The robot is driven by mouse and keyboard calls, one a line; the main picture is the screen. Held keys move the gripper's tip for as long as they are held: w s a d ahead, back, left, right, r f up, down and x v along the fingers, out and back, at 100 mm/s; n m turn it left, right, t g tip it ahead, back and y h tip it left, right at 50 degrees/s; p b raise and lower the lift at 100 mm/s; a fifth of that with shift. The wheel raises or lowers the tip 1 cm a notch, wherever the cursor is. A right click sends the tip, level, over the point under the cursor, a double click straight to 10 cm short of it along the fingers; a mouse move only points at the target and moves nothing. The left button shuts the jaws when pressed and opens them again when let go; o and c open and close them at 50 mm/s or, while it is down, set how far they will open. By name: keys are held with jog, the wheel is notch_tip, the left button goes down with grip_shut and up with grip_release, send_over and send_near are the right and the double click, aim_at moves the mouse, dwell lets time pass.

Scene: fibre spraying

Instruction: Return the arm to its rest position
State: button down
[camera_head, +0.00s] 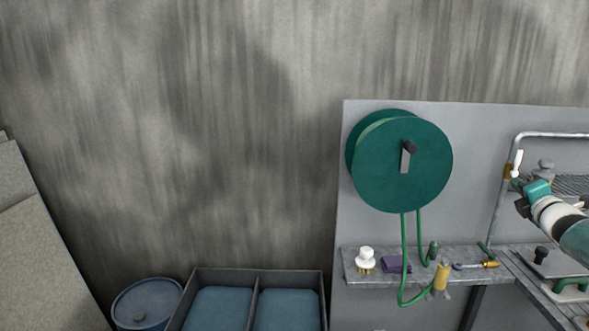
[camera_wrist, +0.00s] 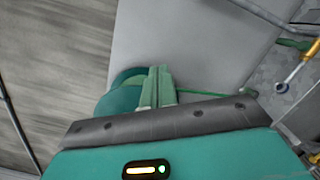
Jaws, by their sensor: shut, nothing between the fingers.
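My gripper (camera_wrist: 160,70) shows in the wrist view with its two pale green fingers together and nothing between them. Behind the fingertips in that view are the grey back panel (camera_wrist: 215,45) and part of the green hose reel (camera_wrist: 118,100). In the head view my arm comes in from the right edge, and the gripper (camera_head: 520,186) is at its left end, in front of the metal pipe frame. The fingers are small there, and the rest of the arm is out of the picture.
The hose reel also shows in the head view (camera_head: 425,165), its green hose looping below a narrow shelf (camera_head: 350,263). The shelf holds a white-topped fitting (camera_head: 366,258), a purple block (camera_head: 394,264) and a screwdriver (camera_head: 478,265). A divided bin (camera_head: 257,275) and blue barrel (camera_head: 147,300) stand lower left.

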jog(key=a+f+n+g+y, duration=0.2)
jog(key=a+n+y, duration=0.2)
jog(key=a+n, duration=0.85)
jog(key=a+f+n+g+y, duration=0.15)
jog(key=a+n+y, duration=0.4)
jog(key=a, duration=1.15)
jog(key=s+a+f+n+g+h, duration=0.1)
jog(key=s+a+f+n+g, duration=0.1)
jog(key=s+a+n, duration=0.4)
jog(key=s+a+f+n+g, duration=0.2)
jog(key=s+a+n+g, duration=0.1)
jog(key=a+n, duration=0.4)
jog(key=s+a+f+n+g+h, duration=0.1)
jog(key=s+f+n, duration=0.3)
jog(key=s+n, duration=0.5)
jog(key=s+a+f+n+g+h, duration=0.2)
jog(key=s+f+n+h, duration=0.1)
jog(key=s+n, duration=0.7)
jog(key=shift+s+f+g, duration=0.35)
jog(key=shift+s+f, duration=0.1)
jog(key=shift+s, duration=0.8)
jog(key=shift+d, duration=0.15)
